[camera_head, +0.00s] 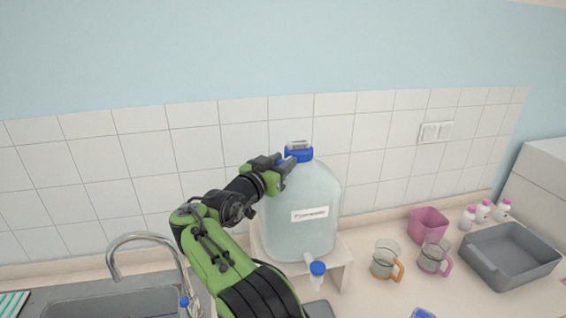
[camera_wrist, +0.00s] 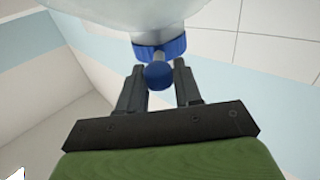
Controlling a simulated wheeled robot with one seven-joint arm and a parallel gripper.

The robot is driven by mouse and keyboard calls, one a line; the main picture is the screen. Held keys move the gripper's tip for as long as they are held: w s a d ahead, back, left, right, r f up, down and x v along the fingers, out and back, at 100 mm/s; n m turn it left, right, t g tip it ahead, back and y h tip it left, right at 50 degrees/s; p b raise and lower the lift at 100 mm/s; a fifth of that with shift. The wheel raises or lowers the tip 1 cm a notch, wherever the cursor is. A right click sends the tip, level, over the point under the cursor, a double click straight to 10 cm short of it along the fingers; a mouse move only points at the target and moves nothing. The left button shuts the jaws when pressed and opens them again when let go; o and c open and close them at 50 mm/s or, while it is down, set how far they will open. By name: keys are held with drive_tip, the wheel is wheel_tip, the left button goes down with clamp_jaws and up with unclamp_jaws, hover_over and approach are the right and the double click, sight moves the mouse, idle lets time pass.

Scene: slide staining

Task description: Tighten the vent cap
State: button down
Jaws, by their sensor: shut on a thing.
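A large translucent carboy (camera_head: 315,190) with a white label stands on a raised stand against the tiled wall. A blue cap (camera_head: 303,155) sits on its neck, and its blue ring (camera_wrist: 160,48) shows in the wrist view. A small round blue knob, which looks like the vent cap (camera_wrist: 159,76), shows beside the ring, between my fingers. My gripper (camera_head: 286,163) reaches in from the left at neck height and is shut on this knob. The fingertips also show in the wrist view (camera_wrist: 160,82). Whether the vent cap is fully seated cannot be seen.
A blue-topped spigot (camera_head: 317,268) sticks out low at the carboy's front. Two glass mugs (camera_head: 386,260), a pink container (camera_head: 428,225), several small bottles (camera_head: 483,211) and a grey tray (camera_head: 510,257) stand to the right. A sink with a curved faucet (camera_head: 140,238) is at left.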

drive_tip(key=c, duration=1)
unclamp_jaws()
drive_tip(key=shift+o, duration=0.6)
drive_tip(key=shift+w+f, duration=0.1)
drive_tip(key=shift+w, duration=0.05)
drive_tip(key=b+v, duration=0.4)
drive_tip(key=v, duration=1.2)
drive_tip(key=shift+w, duration=0.1)
